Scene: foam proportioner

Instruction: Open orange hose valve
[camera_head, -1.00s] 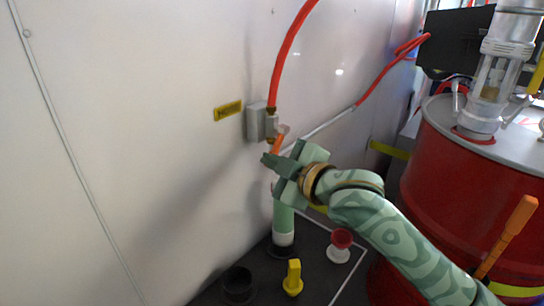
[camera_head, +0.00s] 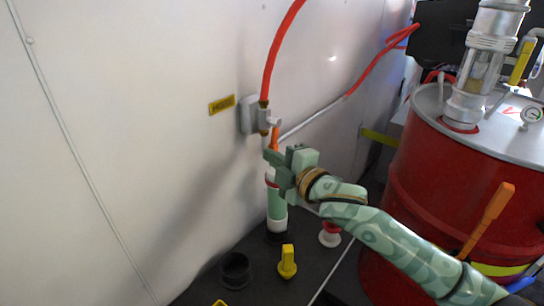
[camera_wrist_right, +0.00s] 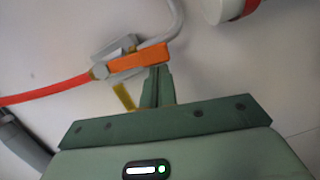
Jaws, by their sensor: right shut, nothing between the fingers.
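The orange valve handle (camera_head: 275,138) sits on a metal valve fitting (camera_head: 264,118) below the red hose (camera_head: 270,65), by the white wall. In the head view the handle points down. It also shows in the right wrist view as an orange bar (camera_wrist_right: 140,57) running to the right from the grey valve body. My right gripper (camera_head: 269,156) is shut and empty just below the handle. In the right wrist view its closed fingertips (camera_wrist_right: 157,70) meet the handle's edge near its free end; I cannot tell whether they touch. My left gripper is not in view.
A grey wall box (camera_head: 249,115) stands beside the valve. Below are a green and white cylinder (camera_head: 277,207), a yellow knob (camera_head: 287,263), a red and white knob (camera_head: 330,234) and a black ring (camera_head: 235,271). A large red drum (camera_head: 440,185) fills the right side.

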